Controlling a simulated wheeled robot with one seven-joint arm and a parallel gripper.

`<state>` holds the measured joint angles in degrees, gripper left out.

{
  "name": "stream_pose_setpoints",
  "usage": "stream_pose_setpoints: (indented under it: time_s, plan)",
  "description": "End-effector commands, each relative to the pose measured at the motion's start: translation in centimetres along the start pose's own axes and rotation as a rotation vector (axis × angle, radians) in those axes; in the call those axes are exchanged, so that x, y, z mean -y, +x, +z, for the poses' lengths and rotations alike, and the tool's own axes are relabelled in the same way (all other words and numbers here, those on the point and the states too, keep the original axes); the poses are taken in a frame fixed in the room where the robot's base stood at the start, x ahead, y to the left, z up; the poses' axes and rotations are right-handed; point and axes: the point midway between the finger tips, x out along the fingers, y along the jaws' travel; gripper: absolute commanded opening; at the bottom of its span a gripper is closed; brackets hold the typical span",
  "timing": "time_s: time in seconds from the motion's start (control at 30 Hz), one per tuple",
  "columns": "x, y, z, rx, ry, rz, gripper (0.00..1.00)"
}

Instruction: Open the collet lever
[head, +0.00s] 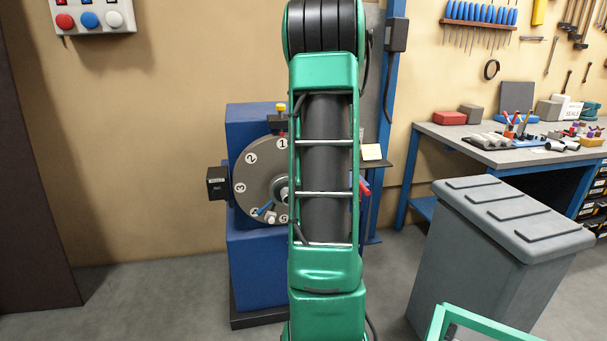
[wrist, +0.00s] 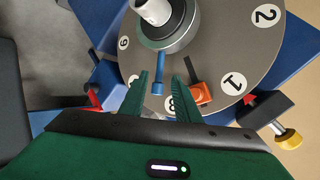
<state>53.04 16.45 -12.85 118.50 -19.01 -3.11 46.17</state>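A grey numbered disc (wrist: 222,50) with a round metal hub (wrist: 178,40) fills the top of the wrist view. A short blue lever (wrist: 159,78) points from the hub toward my gripper (wrist: 164,82). My gripper's green fingers are apart, and the lever shows between them in the picture; I cannot tell whether they touch it. An orange block (wrist: 201,93) with a dark bar sits just right of the right finger. In the head view my arm covers the right part of the disc (head: 250,170) and hides my gripper. No label shows which part is the collet lever.
The disc is on a blue machine (head: 247,118). A blue-handled part (head: 265,208) shows low on the disc. A dark box (head: 217,182) juts out at its left. A grey bin (head: 500,240) and a workbench (head: 450,132) stand to the right. Floor is clear at left.

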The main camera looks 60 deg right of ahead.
Motion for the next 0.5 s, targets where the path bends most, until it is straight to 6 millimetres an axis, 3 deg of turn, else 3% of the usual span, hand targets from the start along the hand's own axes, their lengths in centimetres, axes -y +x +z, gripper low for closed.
stream_pose_setpoints:
  time_s: [0.2,0.5]
  plan:
    - [0.1,-2.5,0.0,0.000,0.001,-0.001,0.29]
    - [0.0,-3.1,0.1,0.002,0.000,0.000,0.29]
